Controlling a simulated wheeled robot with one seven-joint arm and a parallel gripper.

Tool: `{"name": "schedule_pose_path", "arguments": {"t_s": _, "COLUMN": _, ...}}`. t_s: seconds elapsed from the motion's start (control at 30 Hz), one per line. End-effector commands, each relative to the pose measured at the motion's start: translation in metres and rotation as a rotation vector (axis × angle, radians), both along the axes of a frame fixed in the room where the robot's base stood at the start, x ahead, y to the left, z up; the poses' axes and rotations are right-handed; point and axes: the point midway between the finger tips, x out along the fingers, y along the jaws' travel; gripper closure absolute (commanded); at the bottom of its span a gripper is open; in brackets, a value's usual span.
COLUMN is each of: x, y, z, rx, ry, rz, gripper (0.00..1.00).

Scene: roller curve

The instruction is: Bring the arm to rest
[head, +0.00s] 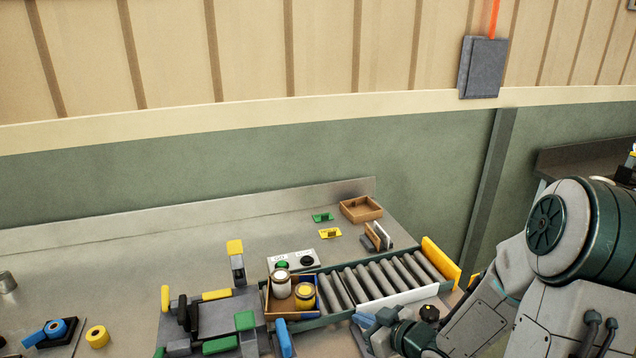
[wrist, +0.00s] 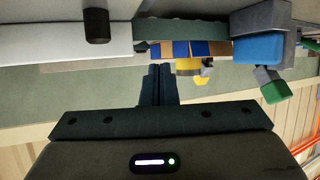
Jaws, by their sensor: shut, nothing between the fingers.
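My arm comes in from the right in the head view, bent low over the front of the roller conveyor (head: 385,279). My gripper (head: 362,320) is at the arm's end, near the conveyor's front edge and right of the blue handle. In the wrist view my gripper (wrist: 158,70) shows its two dark fingers pressed together, with nothing between them. A brown tray (head: 270,309) at the conveyor's left end holds a white-lidded jar (head: 281,284) and a yellow-lidded jar (head: 305,295). The gripper is apart from the tray and jars.
A yellow end stop (head: 440,262) stands at the conveyor's right end. A button box (head: 293,263) sits behind the tray. A clamp fixture with yellow and green parts (head: 215,315) is at the left. An empty wooden box (head: 361,208) is at the back. The bench's left rear is clear.

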Motion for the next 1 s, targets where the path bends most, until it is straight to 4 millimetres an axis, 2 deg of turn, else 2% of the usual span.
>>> {"name": "schedule_pose_path", "arguments": {"t_s": 0.17, "x": 0.006, "y": -0.029, "z": 0.006, "rx": -0.241, "ry": 0.097, "rz": -0.132, "gripper": 1.0}}
{"name": "schedule_pose_path", "arguments": {"t_s": 0.27, "x": 0.002, "y": -0.049, "z": 0.018, "rx": -0.354, "ry": 0.164, "rz": -0.234, "gripper": 1.0}}
{"name": "schedule_pose_path", "arguments": {"t_s": 0.37, "x": -0.008, "y": -0.066, "z": 0.034, "rx": -0.435, "ry": 0.23, "rz": -0.34, "gripper": 1.0}}
{"name": "schedule_pose_path", "arguments": {"t_s": 0.5, "x": -0.032, "y": -0.081, "z": 0.062, "rx": -0.488, "ry": 0.331, "rz": -0.481, "gripper": 1.0}}
{"name": "schedule_pose_path", "arguments": {"t_s": 0.7, "x": -0.085, "y": -0.08, "z": 0.099, "rx": -0.458, "ry": 0.498, "rz": -0.631, "gripper": 1.0}}
{"name": "schedule_pose_path", "arguments": {"t_s": 0.9, "x": -0.145, "y": -0.057, "z": 0.125, "rx": -0.351, "ry": 0.677, "rz": -0.671, "gripper": 1.0}}
{"name": "schedule_pose_path", "arguments": {"t_s": 1.0, "x": -0.169, "y": -0.046, "z": 0.132, "rx": -0.305, "ry": 0.747, "rz": -0.658, "gripper": 1.0}}
